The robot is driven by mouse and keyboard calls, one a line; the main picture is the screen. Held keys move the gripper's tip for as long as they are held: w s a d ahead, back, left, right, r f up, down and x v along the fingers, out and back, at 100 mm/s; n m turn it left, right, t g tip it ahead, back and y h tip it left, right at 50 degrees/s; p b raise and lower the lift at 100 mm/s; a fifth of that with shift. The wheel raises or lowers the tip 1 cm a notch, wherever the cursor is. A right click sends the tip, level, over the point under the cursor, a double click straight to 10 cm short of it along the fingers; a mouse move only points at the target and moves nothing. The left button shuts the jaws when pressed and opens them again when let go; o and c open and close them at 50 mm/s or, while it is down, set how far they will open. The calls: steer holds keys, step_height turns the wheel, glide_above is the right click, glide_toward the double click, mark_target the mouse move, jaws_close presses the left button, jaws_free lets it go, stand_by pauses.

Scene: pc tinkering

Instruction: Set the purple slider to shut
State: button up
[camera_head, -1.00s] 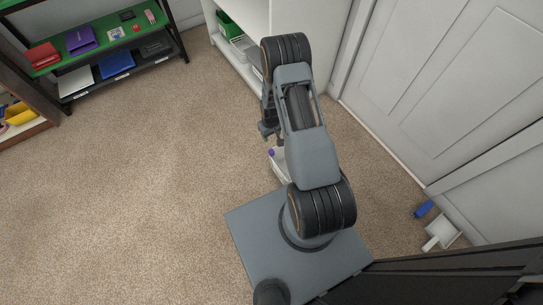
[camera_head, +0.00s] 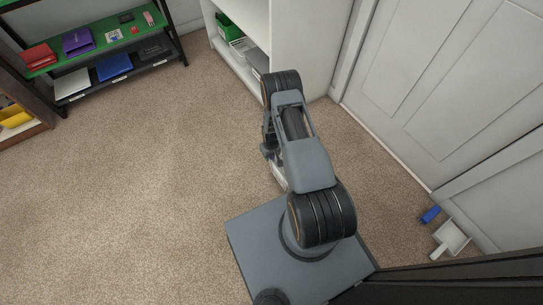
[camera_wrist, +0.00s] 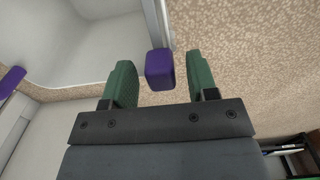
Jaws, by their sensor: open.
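The purple slider (camera_wrist: 160,69) is a small purple block at the edge of a white, open box-like body (camera_wrist: 95,45) in the wrist view. My gripper (camera_wrist: 161,62) has its two green fingers on either side of the slider, with a small gap on each side; it is open and holds nothing. A second purple part (camera_wrist: 10,82) shows at the left edge of the wrist view. In the head view a bit of the white body (camera_head: 278,172) shows beside my arm. My arm mostly hides the gripper and slider there.
A white shelf unit (camera_head: 238,58) stands close beyond my arm. A green shelf rack (camera_head: 100,41) with several items is at the upper left. A white dustpan (camera_head: 452,237) and a blue object (camera_head: 431,215) lie by the door at the right. The carpet at left is clear.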

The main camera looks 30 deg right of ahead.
steer(key=shift+f, duration=0.2)
steer(key=shift+c, duration=0.3)
jaws_close()
